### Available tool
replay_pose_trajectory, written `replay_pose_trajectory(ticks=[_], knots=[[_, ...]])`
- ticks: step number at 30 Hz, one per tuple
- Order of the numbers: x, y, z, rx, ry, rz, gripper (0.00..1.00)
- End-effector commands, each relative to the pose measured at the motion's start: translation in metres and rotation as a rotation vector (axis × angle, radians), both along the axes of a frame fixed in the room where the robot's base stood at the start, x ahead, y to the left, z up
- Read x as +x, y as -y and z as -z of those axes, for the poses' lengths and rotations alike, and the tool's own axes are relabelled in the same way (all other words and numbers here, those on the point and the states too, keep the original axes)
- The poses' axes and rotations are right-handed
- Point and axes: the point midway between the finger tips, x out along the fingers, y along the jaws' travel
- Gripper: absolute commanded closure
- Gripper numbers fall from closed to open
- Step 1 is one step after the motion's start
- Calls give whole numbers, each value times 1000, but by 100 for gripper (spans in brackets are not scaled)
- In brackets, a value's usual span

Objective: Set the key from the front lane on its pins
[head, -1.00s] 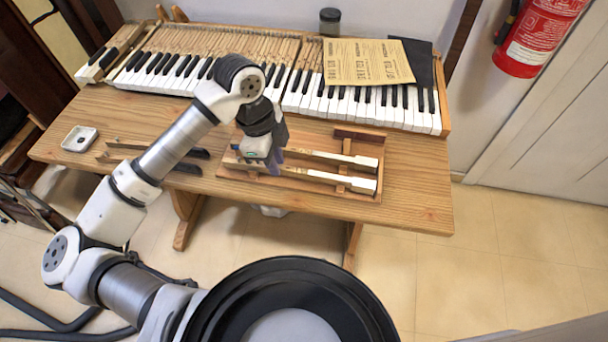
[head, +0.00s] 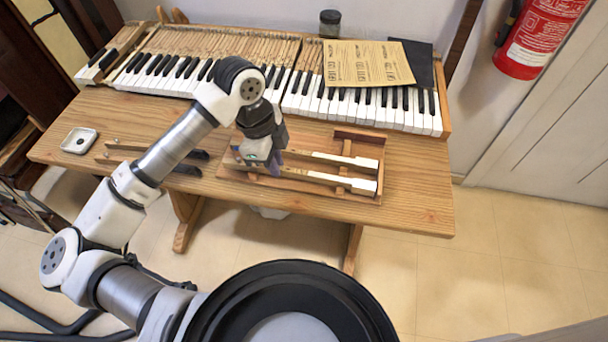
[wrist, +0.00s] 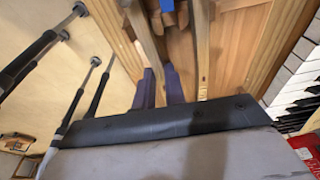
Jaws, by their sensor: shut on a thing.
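A wooden tray (head: 229,176) on the table holds two long wooden keys with white ends. The front lane key (head: 357,186) lies nearer the table's front edge, and the rear lane key (head: 364,164) lies behind it. My gripper (head: 274,170) is over the left part of the tray, low on the front key. In the wrist view its purple fingers (wrist: 161,86) are on either side of a wooden key shaft (wrist: 146,40), shut on it. A second shaft (wrist: 202,48) runs alongside. The front key's left end is largely hidden by my gripper in the head view.
The keyboard (head: 180,70) runs along the back of the table, with a printed yellow sheet (head: 366,63) and a dark cloth (head: 420,70) over its right part. Black-ended tools (head: 183,168) and a small white dish (head: 79,140) lie left of the tray. The table's right end is clear.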

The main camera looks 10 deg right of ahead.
Motion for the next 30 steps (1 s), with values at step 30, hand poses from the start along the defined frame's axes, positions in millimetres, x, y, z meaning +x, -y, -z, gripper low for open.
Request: replay_pose_trajectory(ticks=[30], knots=[[0,0,-47,0,0,1,100]])
